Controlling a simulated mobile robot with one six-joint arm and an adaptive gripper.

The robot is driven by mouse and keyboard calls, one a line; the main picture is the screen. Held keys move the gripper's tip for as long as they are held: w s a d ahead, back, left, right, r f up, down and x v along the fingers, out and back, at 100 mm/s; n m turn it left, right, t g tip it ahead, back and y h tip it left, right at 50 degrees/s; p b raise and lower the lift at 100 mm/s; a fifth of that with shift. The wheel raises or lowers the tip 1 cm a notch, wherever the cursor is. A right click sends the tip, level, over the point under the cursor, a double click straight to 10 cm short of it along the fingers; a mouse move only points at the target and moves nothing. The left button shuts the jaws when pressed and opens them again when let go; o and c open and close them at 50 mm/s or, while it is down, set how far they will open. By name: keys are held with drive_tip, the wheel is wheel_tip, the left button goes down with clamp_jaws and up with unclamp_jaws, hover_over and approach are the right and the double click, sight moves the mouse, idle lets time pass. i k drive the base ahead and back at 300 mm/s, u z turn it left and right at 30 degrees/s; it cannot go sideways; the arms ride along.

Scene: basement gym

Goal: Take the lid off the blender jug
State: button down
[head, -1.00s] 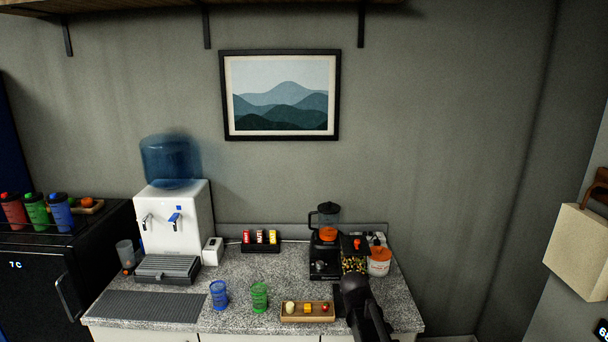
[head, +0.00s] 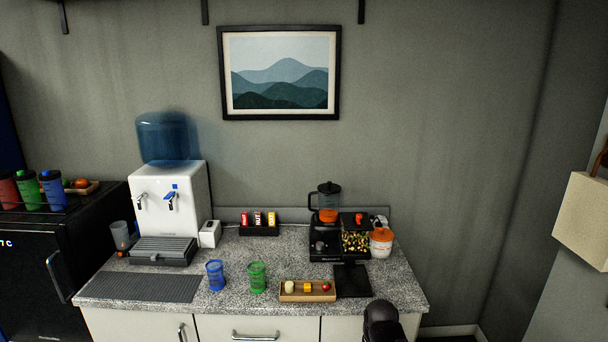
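The blender jug (head: 327,201) is clear and stands upright on its orange collar and black blender base (head: 323,244), at the right of the counter against the wall. Its handle is on the left. The dark lid (head: 329,187) sits on top of the jug. A black rounded part of my arm (head: 382,320) shows at the bottom edge, in front of the counter and well below the jug. I cannot make out any gripper fingers.
Right of the blender are a black tray with small yellowish pieces (head: 356,242) and a white tub with an orange lid (head: 381,242). In front lie a dark mat (head: 351,281) and a wooden tray (head: 307,297). Two cups and a water dispenser (head: 172,204) stand left.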

sight(329, 188)
drive_tip(key=u, duration=4.85)
drive_tip(key=i, duration=0.1)
drive_tip(key=z, duration=3.1)
drive_tip(key=i, duration=0.9)
